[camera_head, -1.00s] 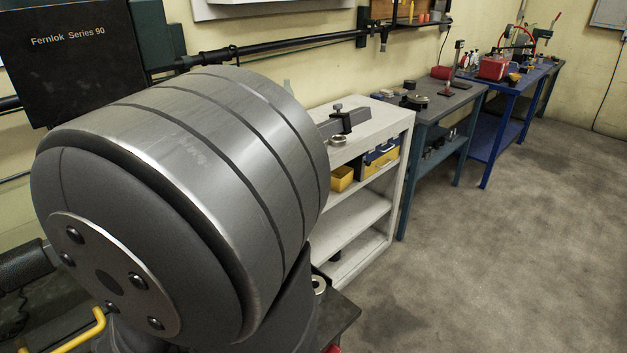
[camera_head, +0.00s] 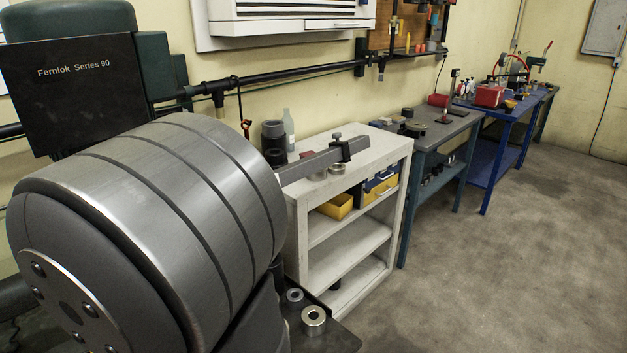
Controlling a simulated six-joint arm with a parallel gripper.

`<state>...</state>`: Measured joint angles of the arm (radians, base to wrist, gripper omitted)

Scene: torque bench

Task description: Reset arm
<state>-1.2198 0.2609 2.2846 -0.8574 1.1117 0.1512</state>
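A large grey metal joint of my own arm (camera_head: 165,200) fills the left and lower left of the head view. It has dark bands around it and a bolted end cap. It hides much of the bench behind it. My gripper does not show in this view.
A black machine marked "Fernlok Series 90" (camera_head: 75,90) stands behind my arm. A white shelf unit (camera_head: 345,245) carries a grey bar tool (camera_head: 310,166) on top. Metal rings (camera_head: 313,320) lie on a dark surface below. Blue benches line the wall; the floor at right is clear.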

